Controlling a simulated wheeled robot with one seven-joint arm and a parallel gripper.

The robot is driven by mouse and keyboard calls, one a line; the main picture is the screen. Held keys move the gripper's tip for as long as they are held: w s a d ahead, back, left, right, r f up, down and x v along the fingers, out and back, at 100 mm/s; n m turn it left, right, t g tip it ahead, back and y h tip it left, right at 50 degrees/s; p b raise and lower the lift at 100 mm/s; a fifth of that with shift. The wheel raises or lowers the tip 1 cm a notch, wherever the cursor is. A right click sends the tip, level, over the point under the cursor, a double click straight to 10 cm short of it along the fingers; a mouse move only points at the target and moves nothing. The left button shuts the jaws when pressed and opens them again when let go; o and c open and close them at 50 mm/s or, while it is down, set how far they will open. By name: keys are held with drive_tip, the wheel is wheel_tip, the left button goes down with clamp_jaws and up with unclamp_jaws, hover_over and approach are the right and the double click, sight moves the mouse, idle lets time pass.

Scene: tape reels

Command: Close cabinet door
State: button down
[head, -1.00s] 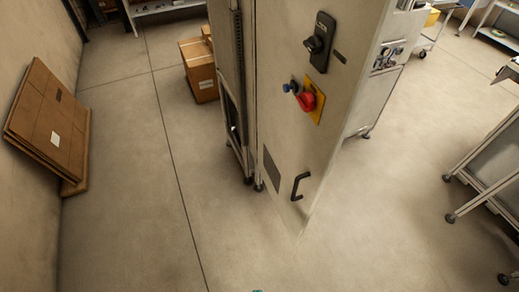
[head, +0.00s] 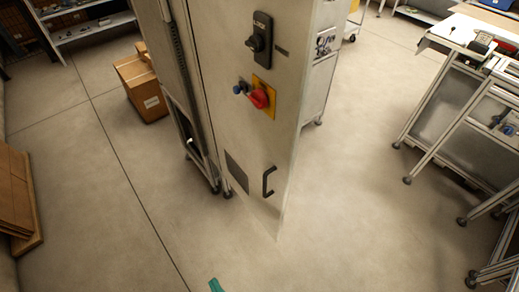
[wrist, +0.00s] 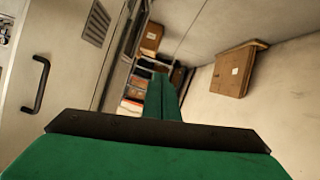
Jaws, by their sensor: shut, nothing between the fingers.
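The cabinet door (head: 222,110) is a tall pale panel in the middle of the head view. It stands swung out at an angle from the cabinet frame (head: 172,85). It carries a black latch, a red switch on a yellow plate and a black pull handle (head: 267,181) low down. In the wrist view the door (wrist: 62,60) is at left, with its handle (wrist: 38,85) near the left edge. My green gripper (wrist: 162,98) is shut and empty, pointing past the door, apart from the handle. Only a teal tip of it (head: 215,285) shows at the head view's bottom edge.
Cardboard boxes (head: 140,90) stand on the floor behind the cabinet at left. Flat cardboard (head: 18,200) leans at the left wall. Metal-framed workstations (head: 440,120) stand at right. The floor in front of and beside the door is clear.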

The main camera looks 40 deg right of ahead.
drive_tip(key=w+d+h, duration=0.4)
drive_tip(key=w+d, duration=0.2)
drive_tip(key=w, duration=0.5)
drive_tip(key=m+g+h, duration=1.3)
drive_tip(key=m, duration=0.7)
approach(273, 144)
drive_tip(key=d, duration=0.5)
drive_tip(key=shift+w+d+f, duration=0.1)
drive_tip(key=shift+d, duration=0.65)
drive_tip(key=shift+w, duration=0.1)
